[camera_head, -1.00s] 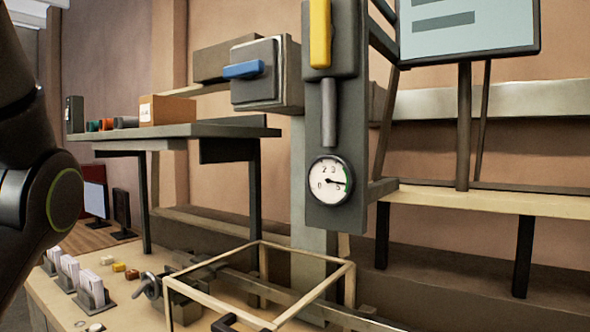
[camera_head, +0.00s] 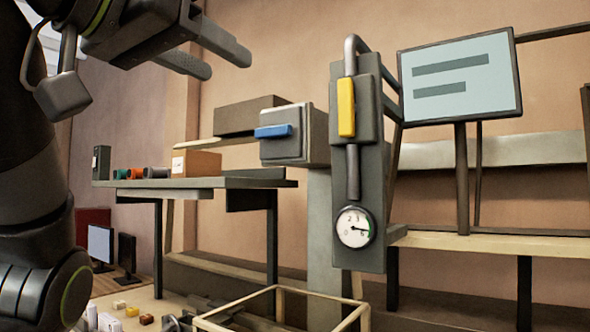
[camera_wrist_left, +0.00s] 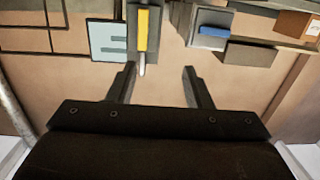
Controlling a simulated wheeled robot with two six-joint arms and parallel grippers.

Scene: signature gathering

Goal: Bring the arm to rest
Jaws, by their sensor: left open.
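My left arm (camera_head: 35,200) rises along the left side of the head view. Its left gripper (camera_head: 212,62) is at the upper left, with the two dark fingers apart and nothing between them. In the left wrist view the gripper (camera_wrist_left: 158,78) also shows open and empty, in front of the wall. It is clear of the grey panel (camera_head: 343,200) with the yellow handle (camera_head: 346,107) and the dial gauge (camera_head: 355,227). My right gripper does not show.
A shelf (camera_head: 200,183) bears a cardboard box (camera_head: 197,163) and several small items. A grey box with a blue handle (camera_head: 273,131) is beside the panel. A screen (camera_head: 460,75) stands at the right. A wooden frame (camera_head: 280,290) is on the workbench below.

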